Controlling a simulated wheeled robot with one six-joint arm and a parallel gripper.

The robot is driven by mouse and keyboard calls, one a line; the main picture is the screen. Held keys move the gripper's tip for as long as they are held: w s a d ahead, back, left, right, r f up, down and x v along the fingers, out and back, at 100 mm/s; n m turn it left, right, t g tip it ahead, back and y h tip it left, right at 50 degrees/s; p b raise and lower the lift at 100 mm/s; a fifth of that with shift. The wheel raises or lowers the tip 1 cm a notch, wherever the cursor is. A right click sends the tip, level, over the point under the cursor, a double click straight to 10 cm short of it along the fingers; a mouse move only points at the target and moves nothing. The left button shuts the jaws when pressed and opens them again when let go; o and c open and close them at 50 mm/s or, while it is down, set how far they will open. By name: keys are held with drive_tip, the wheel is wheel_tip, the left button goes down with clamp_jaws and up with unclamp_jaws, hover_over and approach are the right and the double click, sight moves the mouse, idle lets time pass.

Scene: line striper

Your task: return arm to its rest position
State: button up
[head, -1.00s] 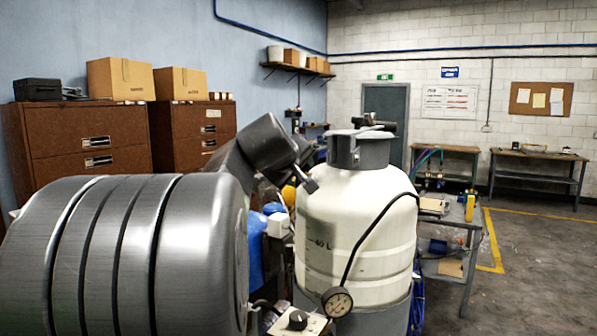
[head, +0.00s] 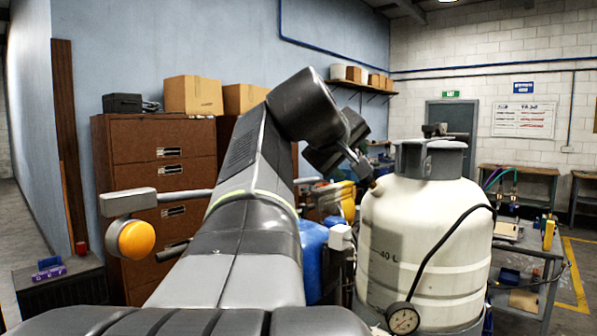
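My arm rises from the bottom middle of the head view and bends over near the top. What shows of my gripper (head: 366,178) is a small dark end with a light tip, just left of the white tank. Its fingers are not clear, and I see nothing held in it. The line striper's white tank (head: 425,245) stands upright at right, with a grey collar on top, a black hose and a round gauge (head: 403,318). I cannot tell whether my gripper touches the tank. The tank's base is cut off by the frame.
Brown drawer cabinets (head: 150,155) with cardboard boxes (head: 193,95) stand behind my arm. An orange knob (head: 136,239) on a grey bar is at left. Blue containers (head: 313,250) sit behind the arm. A metal bench (head: 530,258) is at right. Floor shows at far left.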

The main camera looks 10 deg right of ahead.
sight(366, 179)
drive_tip(key=shift+s+a+r, duration=0.15)
drive_tip(key=shift+s+a, duration=0.05)
drive_tip(key=shift+s, duration=0.05)
drive_tip(key=shift+w+d, duration=0.1)
drive_tip(key=p+x, duration=0.3)
drive_tip(key=x, duration=1)
drive_tip(key=shift+w+d, duration=0.1)
drive_tip(key=shift+w+f, duration=0.15)
drive_tip(key=shift+f, duration=0.15)
drive_tip(key=shift+r, duration=0.15)
